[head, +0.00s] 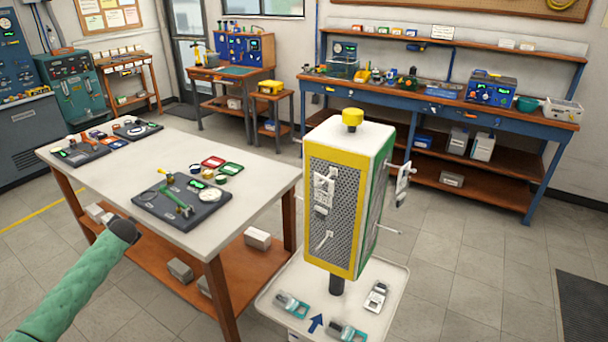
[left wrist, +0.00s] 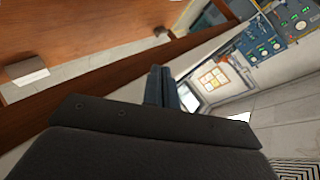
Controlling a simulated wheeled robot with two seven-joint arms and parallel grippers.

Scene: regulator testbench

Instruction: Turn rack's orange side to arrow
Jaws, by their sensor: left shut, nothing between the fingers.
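The rack (head: 347,195) is an upright box on a short dark post (head: 337,284). It has a white top with a yellow knob (head: 352,117). One face with a yellow frame and grey mesh points toward the front left, and a green-edged face (head: 377,204) points right. No orange side shows; the other sides are hidden. A blue arrow (head: 316,323) lies on the white tray (head: 272,284) below. My left arm's dark end (head: 124,231) is by the white table's front edge, well left of the rack. In the left wrist view my left gripper (left wrist: 161,72) is shut and empty.
Handheld devices (head: 292,304) lie on the tray around the post. Hooks and small tools (head: 403,183) stick out from the rack's sides. The white table (head: 110,175) with tool boards stands left.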

